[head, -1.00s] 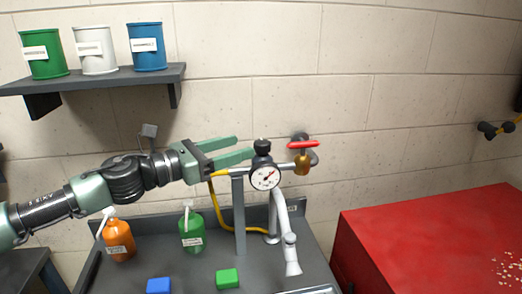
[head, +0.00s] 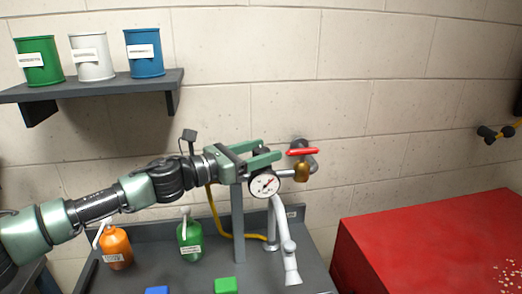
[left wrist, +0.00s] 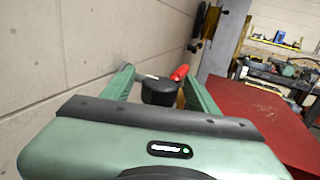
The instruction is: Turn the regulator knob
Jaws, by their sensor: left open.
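The black regulator knob (head: 261,151) sits above the round white pressure gauge (head: 264,185) and is partly hidden by a finger in the head view. My left gripper (head: 270,149) is open, with its green fingers on either side of the knob. In the left wrist view the knob (left wrist: 158,91) shows between the two spread fingers, with a visible gap on each side. I cannot tell how their heights match exactly. My right gripper is not in view.
A red valve handle (head: 302,152) and brass valve (head: 302,172) are close to the right of the knob. A grey post (head: 238,225) stands below. An orange bottle (head: 116,248) and green bottle (head: 190,241) stand on the bench. A red cabinet (head: 430,240) is at right.

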